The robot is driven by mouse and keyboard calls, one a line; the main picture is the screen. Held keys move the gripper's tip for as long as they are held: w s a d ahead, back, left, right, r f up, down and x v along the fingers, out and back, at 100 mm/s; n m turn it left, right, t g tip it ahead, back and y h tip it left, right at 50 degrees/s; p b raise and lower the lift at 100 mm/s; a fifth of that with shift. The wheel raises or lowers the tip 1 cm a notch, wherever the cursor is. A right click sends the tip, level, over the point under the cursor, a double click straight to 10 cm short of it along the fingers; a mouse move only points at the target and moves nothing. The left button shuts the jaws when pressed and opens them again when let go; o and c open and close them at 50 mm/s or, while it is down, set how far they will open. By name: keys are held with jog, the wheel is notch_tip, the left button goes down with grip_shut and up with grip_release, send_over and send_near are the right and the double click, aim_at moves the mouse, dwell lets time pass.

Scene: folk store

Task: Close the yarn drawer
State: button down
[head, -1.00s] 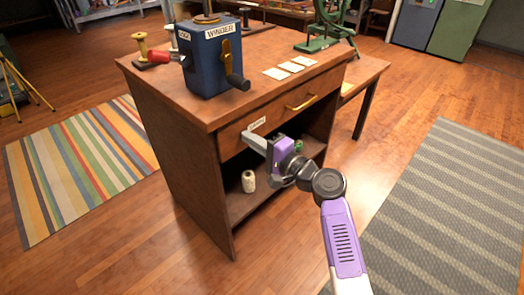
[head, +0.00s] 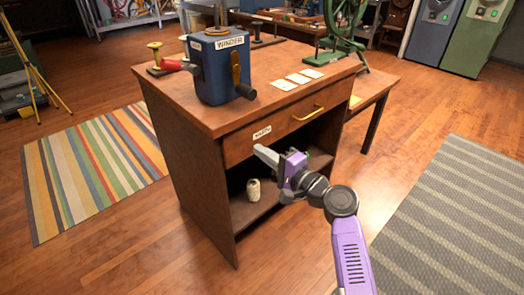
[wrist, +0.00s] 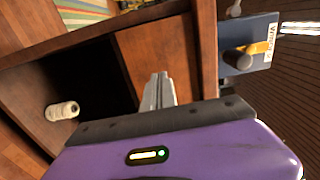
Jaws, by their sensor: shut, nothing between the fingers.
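The drawer front also shows in the wrist view (wrist: 150,50). My gripper (head: 262,152) is shut and empty, its fingertips at the left part of the drawer front, just under the label. The shut fingers also show in the wrist view (wrist: 158,92), pointing at the wood. Whether they touch it is unclear.
A blue winder (head: 218,68) with a crank stands on the desk top (head: 190,108), near white cards (head: 298,79). A cream yarn cone (head: 253,189) stands on the open shelf below the drawer. A striped rug lies left, a grey rug (head: 440,220) right.

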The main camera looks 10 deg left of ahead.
jog(key=s+d+t+h+p, duration=0.1)
jog(key=s+d+t+h, duration=0.15)
jog(key=d, duration=0.55)
jog(key=s+d+t+h+p, duration=0.2)
jog(key=d+h, duration=0.1)
jog(key=d, duration=0.5)
jog(key=s+d+f+n+t+h, duration=0.1)
jog(key=s+d+f+h, duration=0.2)
jog(key=s+d, duration=0.25)
jog(key=s+d+f+t+h, duration=0.1)
jog(key=s+d+f+h, duration=0.2)
jog(key=s+d, duration=0.3)
jog(key=s+d+r+n+g+h, duration=0.1)
jog(key=s+n, duration=0.1)
jog(key=s, duration=1)
jog(key=s+d+r+n+g+h, duration=0.1)
jog(key=s+d+n, duration=0.1)
jog(key=s, duration=1.1)
jog(key=s+d+r+n+h, duration=0.1)
jog(key=s+n, duration=0.1)
jog(key=s, duration=1)
notch_tip(320, 180, up, 23)
jog(key=p, duration=2.2)
jog(key=shift+w+p, duration=0.25)
jog(key=shift+p, duration=0.05)
